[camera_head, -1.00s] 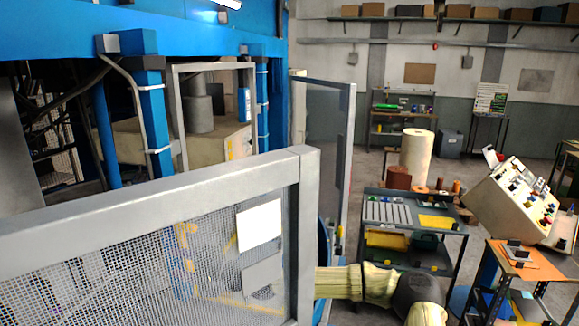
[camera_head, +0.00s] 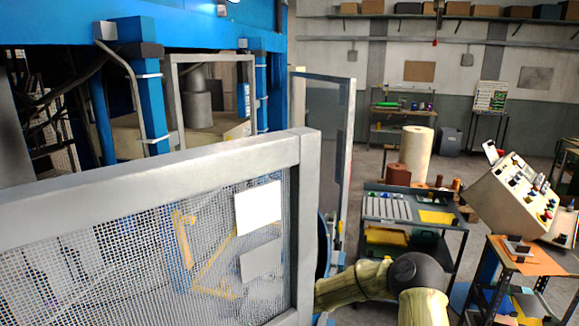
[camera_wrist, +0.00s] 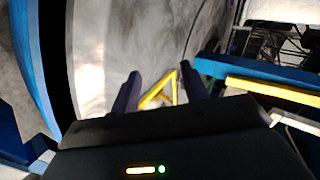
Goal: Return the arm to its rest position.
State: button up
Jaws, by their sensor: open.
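My arm (camera_head: 400,278) shows at the bottom of the head view, bent at a dark round joint, in front of the cart. My gripper is out of the head view. In the wrist view my gripper (camera_wrist: 160,92) has its two dark fingers apart, with nothing between them but the background. Behind the fingers lie a pale, shiny surface and a yellow frame-like marking. What that surface belongs to is not clear.
A mesh guard gate (camera_head: 150,165) fills the left foreground, close to my arm. A tool cart (camera_head: 400,240) stands just behind the arm. A slanted control console (camera_head: 505,195) and an orange-topped bench (camera_head: 540,262) stand at right. Open floor lies further back.

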jog(key=d+f+n+h+b, duration=0.1)
jog(key=d+f+h, duration=0.25)
jog(key=d, duration=0.65)
jog(key=d+f+h+b, duration=0.1)
jog(key=d+f+h, duration=0.25)
jog(key=d, duration=0.75)
jog(key=s+d+r+h, duration=0.1)
jog(key=s+d+r, duration=0.2)
jog(key=s+r, duration=0.2)
jog(key=s+d+r+h, duration=0.1)
jog(key=s+d+r, duration=0.2)
jog(key=s, duration=0.8)
jog(key=s+d+r+n+g+h, duration=0.1)
jog(key=s+d+r, duration=0.3)
jog(key=s+r, duration=0.3)
jog(key=shift+s+r, duration=0.15)
jog(key=shift+s, duration=0.45)
